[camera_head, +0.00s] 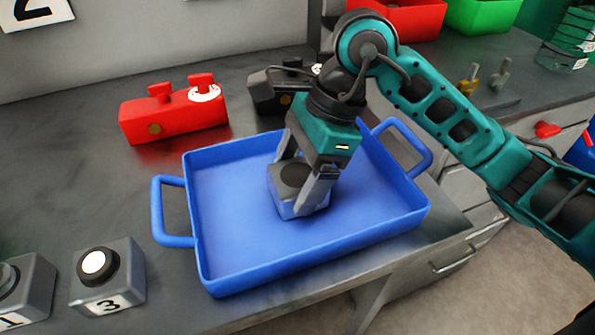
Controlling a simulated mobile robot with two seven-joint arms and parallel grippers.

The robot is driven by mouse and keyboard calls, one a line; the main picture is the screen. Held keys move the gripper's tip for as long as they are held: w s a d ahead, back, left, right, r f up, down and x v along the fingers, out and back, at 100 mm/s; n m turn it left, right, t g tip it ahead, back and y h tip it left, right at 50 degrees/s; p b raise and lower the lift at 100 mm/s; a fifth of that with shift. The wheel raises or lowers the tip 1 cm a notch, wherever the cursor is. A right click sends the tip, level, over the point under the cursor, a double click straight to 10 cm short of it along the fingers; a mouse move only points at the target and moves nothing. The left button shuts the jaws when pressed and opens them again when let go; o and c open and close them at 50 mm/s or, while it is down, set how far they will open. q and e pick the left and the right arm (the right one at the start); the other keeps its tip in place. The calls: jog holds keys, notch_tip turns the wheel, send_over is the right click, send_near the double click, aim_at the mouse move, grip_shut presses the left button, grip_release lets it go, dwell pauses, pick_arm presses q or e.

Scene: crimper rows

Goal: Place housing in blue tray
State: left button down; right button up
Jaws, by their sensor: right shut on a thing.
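The blue tray (235,258) sits on the grey bench with a loop handle at each end. My right gripper (303,195) reaches down into the tray from above. It is shut on a small grey housing (288,178) with a dark round top. The housing is inside the tray's walls, near the middle; I cannot tell whether it touches the tray floor. The fingers hide part of its right side. My left gripper does not show.
A red housing (172,118) stands behind the tray at left. A dark housing (275,90) stands behind the tray. Grey button boxes (108,278) stand at front left, one marked 3. Red (405,20) and green (482,14) bins are at the back right. The bench edge runs close along the tray's front.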

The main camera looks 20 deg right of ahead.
jog(key=o, duration=1.7)
jog(key=shift+f, duration=0.15)
jog(key=p+v, duration=0.1)
jog(key=v, duration=1.1)
jog(key=shift+s, duration=0.1)
